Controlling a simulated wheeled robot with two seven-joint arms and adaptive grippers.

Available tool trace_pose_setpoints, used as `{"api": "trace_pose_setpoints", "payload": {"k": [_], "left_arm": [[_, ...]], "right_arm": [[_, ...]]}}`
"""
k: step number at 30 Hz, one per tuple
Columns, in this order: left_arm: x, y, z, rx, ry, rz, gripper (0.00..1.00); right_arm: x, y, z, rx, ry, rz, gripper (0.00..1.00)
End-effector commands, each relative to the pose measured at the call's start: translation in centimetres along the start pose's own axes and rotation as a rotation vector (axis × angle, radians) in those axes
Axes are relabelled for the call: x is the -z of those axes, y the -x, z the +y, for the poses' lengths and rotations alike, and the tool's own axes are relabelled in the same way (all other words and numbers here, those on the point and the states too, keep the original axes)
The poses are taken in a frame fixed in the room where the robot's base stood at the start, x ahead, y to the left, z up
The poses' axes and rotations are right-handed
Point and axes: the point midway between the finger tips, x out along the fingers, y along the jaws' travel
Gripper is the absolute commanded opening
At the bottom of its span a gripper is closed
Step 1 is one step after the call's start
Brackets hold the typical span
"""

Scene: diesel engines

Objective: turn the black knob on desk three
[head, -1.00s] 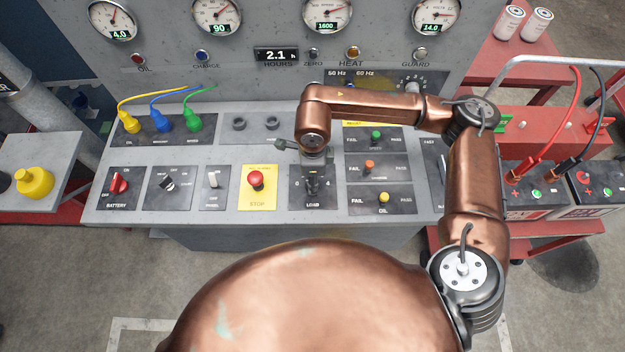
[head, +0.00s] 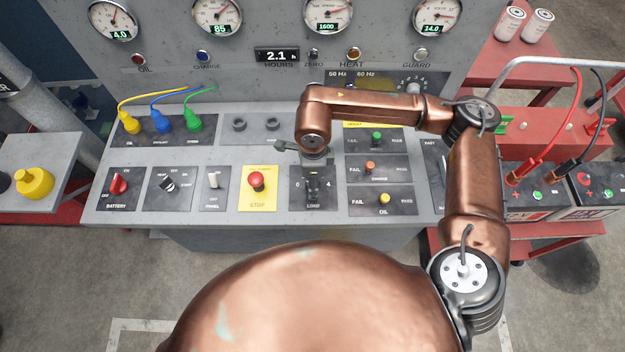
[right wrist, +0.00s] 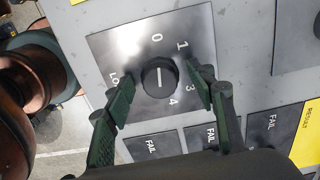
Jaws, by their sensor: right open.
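The black LOAD knob (right wrist: 159,77) has a white line on its face. It sits on a dark square plate (right wrist: 115,47) with the numbers 0, 1, 3 and 4 readable around it. My right gripper (right wrist: 160,92) is open, with one green-black finger on each side of the knob. Gaps show between the fingers and the knob, so it is not gripped. In the head view my right gripper (head: 313,188) points down over the LOAD plate (head: 330,204) and hides most of the knob. My left gripper is not in view.
A red STOP button (head: 256,180) on a yellow plate is just left of the LOAD plate. FAIL/PASS panels with coloured lamps (head: 371,166) are on its right. Another black selector knob (head: 167,184) and a red battery switch (head: 119,183) are further left.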

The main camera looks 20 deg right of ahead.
Motion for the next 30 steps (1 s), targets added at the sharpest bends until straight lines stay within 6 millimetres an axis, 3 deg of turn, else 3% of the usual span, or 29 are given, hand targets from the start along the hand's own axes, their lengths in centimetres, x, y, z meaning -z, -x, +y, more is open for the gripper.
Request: {"api": "trace_pose_setpoints", "payload": {"k": [7,15,21,30], "left_arm": [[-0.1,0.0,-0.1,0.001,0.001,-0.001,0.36],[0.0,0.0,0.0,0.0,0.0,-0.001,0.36],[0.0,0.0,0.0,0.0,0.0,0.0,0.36],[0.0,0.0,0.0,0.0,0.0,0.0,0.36]], "right_arm": [[0.0,1.8,-0.1,0.002,0.0,0.0,0.51],[0.0,7.5,-0.1,0.003,0.0,-0.001,0.51],[-0.1,10.6,-0.1,0.001,0.0,-0.001,0.51],[0.0,12.0,0.0,-0.001,0.0,0.0,0.51]]}}
